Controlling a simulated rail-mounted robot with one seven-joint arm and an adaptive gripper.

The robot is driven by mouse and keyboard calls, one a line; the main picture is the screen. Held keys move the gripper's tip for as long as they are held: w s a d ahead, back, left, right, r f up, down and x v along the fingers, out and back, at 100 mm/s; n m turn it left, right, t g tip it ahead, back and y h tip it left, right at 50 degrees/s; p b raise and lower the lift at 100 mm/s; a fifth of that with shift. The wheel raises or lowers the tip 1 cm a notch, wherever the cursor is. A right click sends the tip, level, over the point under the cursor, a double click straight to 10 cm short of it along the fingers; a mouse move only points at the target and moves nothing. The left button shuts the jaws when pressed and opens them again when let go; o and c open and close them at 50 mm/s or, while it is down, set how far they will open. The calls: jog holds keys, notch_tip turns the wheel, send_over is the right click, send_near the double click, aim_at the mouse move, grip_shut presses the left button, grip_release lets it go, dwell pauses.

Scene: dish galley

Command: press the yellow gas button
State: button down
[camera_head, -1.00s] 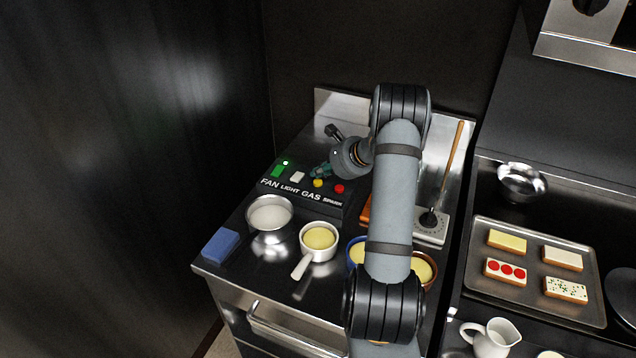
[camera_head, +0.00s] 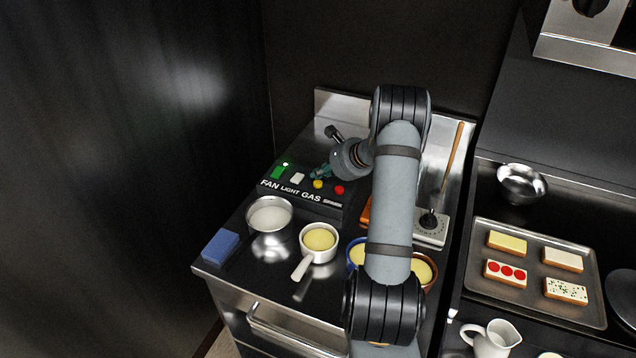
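The yellow gas button (camera_head: 318,184) sits on a black control panel (camera_head: 306,204) at the back of the steel counter, above the label GAS. To its left are a white light button (camera_head: 298,179) and a green fan button (camera_head: 278,172) with a small lit green dot near it. To its right is a red spark button (camera_head: 339,190). My gripper (camera_head: 318,173) is just above and behind the yellow button, pointing down and left. It is small and dark here, so I cannot tell whether its fingers are open or shut, or whether it touches the button.
A steel bowl (camera_head: 270,215), a white-handled pan (camera_head: 318,243) and a blue sponge (camera_head: 221,246) stand in front of the panel. A tray (camera_head: 589,309) of topped slices lies further right.

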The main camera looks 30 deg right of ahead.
aim_at(319, 184)
jog(key=shift+f, duration=0.1)
jog(key=shift+f+b, duration=0.4)
jog(key=shift+b, duration=0.3)
jog(key=shift+f+b, duration=0.4)
jog(key=shift+b, duration=0.15)
dwell(0.5)
dwell(0.3)
jog(key=shift+r+p, duration=0.55)
jog(key=shift+r, duration=0.3)
jog(key=shift+r+p, duration=1.75)
jog(key=shift+r, duration=0.75)
